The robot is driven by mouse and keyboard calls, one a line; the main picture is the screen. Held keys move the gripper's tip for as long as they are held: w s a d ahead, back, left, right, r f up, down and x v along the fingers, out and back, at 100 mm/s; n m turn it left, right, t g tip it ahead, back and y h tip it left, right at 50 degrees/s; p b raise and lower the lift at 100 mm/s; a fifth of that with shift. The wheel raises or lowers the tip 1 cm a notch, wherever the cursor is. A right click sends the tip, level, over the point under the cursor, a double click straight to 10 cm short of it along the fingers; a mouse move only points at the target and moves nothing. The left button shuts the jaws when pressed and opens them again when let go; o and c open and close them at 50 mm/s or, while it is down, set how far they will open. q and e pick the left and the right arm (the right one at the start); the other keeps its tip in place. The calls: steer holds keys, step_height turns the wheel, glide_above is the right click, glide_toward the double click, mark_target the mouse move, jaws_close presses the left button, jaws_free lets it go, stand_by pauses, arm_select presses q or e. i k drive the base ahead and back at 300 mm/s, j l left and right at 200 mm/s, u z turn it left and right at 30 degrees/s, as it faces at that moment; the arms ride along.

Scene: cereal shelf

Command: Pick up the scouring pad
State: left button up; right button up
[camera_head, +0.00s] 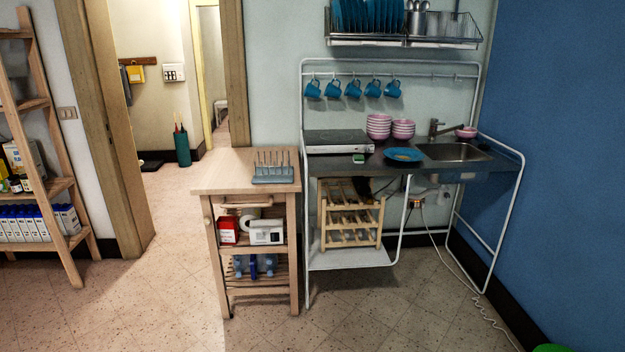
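A small green and pale block (358,158), which looks like the scouring pad, lies on the dark counter (340,169) of the kitchen unit. It is near the front edge, between the flat grey hob (337,141) and the blue plate (403,154). It is small in the picture, so its detail is hard to tell. Nothing covers it. Neither of my grippers is in view.
Pink bowl stacks (379,127) stand behind the plate, and a sink (455,152) is to the right. Blue mugs (353,89) hang above. A wooden trolley (215,180) with a rack stands left. The floor in front (160,290) is clear.

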mark_target(358, 159)
steer(key=i+j+z, duration=0.2)
steer(key=i, duration=0.25)
steer(key=i+z, duration=0.2)
steer(key=i, duration=0.3)
steer(key=i+l+u, duration=0.1)
steer(key=i+l, duration=0.25)
steer(key=i, duration=0.2)
steer(key=i+l+u, duration=0.15)
steer(key=i+l, duration=0.2)
steer(key=i, duration=0.2)
